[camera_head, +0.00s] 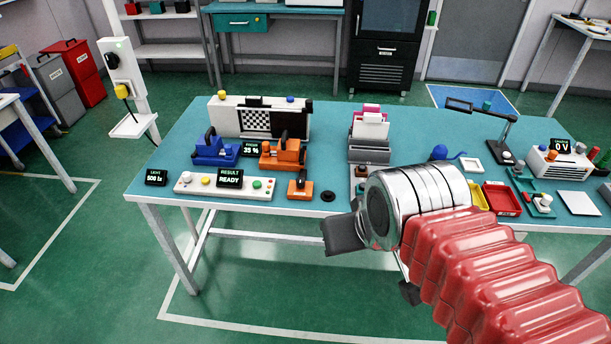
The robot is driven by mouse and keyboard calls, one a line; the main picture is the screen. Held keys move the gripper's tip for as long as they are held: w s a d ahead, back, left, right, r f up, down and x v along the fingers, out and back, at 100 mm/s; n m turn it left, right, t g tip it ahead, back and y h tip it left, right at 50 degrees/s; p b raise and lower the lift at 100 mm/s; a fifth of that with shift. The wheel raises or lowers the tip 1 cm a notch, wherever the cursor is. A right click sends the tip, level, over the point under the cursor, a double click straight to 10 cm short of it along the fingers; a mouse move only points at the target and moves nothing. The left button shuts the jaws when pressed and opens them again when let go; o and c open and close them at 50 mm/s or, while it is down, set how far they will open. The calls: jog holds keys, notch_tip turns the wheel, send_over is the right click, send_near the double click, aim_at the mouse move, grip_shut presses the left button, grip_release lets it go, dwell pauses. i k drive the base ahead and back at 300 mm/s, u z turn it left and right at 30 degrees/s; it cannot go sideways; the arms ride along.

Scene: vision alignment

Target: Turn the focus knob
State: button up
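A small black display (251,148) reads 35 %, with a small label above the number that is hard to read. An orange device (284,153) and a blue device (215,150) with dark upper parts stand on the table beside it. A smaller orange block with a black top (300,187) sits in front, and a round black disc (328,195) lies to its right. I cannot tell for certain which part is the focus knob. My gripper (376,264) is at the table's front edge, right of these devices and apart from them. Its dark fingers look spread and empty.
A white control panel (195,186) with coloured buttons and a RESULT READY display lies front left. A checkerboard panel (256,122) stands behind. A grey device (369,150) stands mid-table.

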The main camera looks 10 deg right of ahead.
aim_at(300, 181)
jog(key=i, duration=1)
